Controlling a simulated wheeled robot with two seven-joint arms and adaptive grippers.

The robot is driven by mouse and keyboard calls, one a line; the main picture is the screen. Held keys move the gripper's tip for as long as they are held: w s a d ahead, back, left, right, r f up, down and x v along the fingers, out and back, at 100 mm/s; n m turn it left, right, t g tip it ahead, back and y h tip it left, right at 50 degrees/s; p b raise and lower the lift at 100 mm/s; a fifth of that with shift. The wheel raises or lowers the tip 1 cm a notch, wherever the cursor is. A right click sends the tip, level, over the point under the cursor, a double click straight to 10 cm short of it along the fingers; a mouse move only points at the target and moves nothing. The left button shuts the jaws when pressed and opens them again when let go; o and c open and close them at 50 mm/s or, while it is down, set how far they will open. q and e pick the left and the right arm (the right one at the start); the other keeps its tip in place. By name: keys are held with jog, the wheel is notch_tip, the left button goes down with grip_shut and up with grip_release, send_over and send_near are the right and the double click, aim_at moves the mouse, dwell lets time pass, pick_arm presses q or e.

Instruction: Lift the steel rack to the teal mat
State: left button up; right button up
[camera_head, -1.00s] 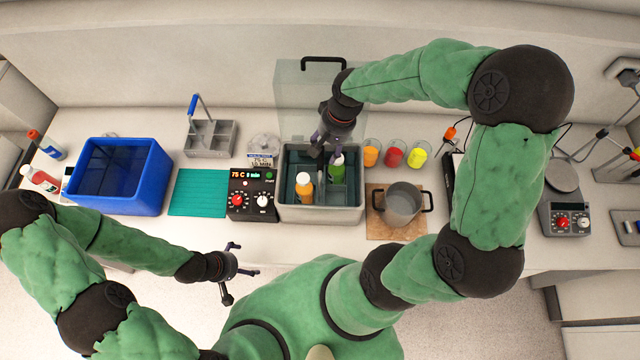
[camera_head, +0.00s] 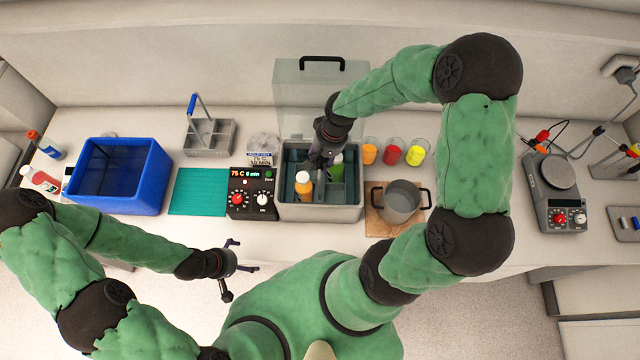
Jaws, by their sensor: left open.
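The steel rack (camera_head: 220,137), a grey divided caddy with an upright handle and blue grip, stands on the counter behind the teal mat (camera_head: 198,192). The mat lies flat and bare. My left gripper (camera_head: 238,268) is open and empty, in front of the counter's front edge and right of the mat. My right gripper (camera_head: 318,160) reaches down into the grey water bath (camera_head: 320,213), beside the orange bottle (camera_head: 303,188) and green bottle (camera_head: 337,170). It partly hides the green bottle. Its fingertips are hard to make out, and whether it holds anything is unclear.
A blue bin (camera_head: 120,205) stands left of the mat. A control box (camera_head: 250,194) reading 75 C stands right of it. Right of the bath are several coloured cups, including a red one (camera_head: 393,155), and a steel pot (camera_head: 400,203) on a brown board. A clear lid stands open behind the bath.

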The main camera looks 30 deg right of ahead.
grip_shut()
jog(key=shift+w, duration=0.1)
jog(key=shift+r, duration=0.1)
jog(key=shift+w+d+r, duration=0.1)
jog(key=shift+r, duration=0.45)
notch_tip(320, 180, up, 9)
jog(key=shift+f+b, duration=0.1)
jog(key=shift+b, duration=0.3)
